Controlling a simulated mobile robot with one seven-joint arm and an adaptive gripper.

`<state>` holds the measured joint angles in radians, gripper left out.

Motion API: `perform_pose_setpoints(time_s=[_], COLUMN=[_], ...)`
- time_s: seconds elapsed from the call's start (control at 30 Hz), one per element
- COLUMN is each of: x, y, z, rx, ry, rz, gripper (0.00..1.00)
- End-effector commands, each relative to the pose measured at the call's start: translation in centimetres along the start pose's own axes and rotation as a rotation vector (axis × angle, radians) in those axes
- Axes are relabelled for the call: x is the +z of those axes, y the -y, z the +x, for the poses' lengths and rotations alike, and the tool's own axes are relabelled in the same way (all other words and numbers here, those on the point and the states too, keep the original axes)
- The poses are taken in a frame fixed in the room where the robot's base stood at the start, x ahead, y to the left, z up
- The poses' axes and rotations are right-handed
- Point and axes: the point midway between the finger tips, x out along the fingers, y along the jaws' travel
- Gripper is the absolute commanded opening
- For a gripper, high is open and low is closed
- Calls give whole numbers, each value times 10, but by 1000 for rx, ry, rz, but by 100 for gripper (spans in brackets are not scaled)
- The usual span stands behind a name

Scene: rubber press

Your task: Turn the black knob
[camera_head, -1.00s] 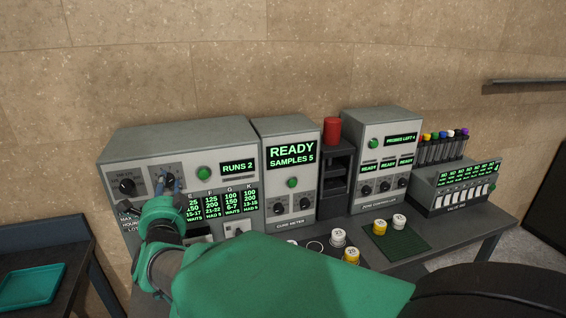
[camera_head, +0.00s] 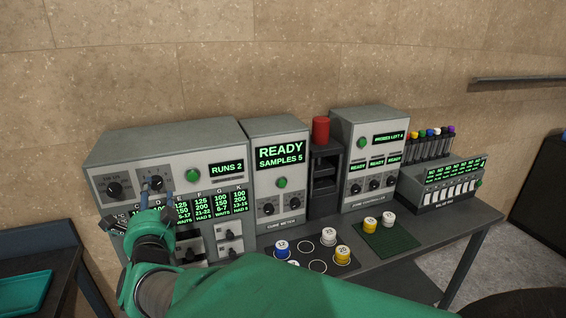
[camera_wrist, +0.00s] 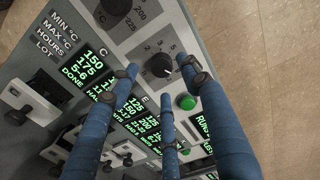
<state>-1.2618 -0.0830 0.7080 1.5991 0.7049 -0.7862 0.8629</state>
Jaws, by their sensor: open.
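The black knob (camera_wrist: 160,65) shows in the wrist view on a dark dial plate, with a white pointer line and printed numbers around it. In the head view, this appears to be the right-hand knob (camera_head: 156,183) on the upper left of the large left cabinet. My gripper (camera_wrist: 156,76) is open, with its blue fingers spread around the knob and gaps between the tips and it. In the head view, my gripper (camera_head: 155,190) is in front of that dial and partly covers it. I cannot tell how far the tips are from the panel.
A second black knob (camera_head: 115,189) is just to the left. A green button (camera_head: 193,175) is to the right of the dial, close to a finger in the wrist view. The cure meter (camera_head: 278,160) stands beside the cabinet. Several capped samples stand on the bench.

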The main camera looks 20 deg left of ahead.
Motion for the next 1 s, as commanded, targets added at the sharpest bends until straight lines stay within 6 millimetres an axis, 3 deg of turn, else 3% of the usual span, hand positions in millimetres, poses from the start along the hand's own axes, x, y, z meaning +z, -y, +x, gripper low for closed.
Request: perform_pose_setpoints(time_s=[0.5,1.0], x=[1,0], y=[0,-1], z=[-70,-82], rx=[1,1], ry=[2,1], rz=[-1,-1], gripper=[47,47])
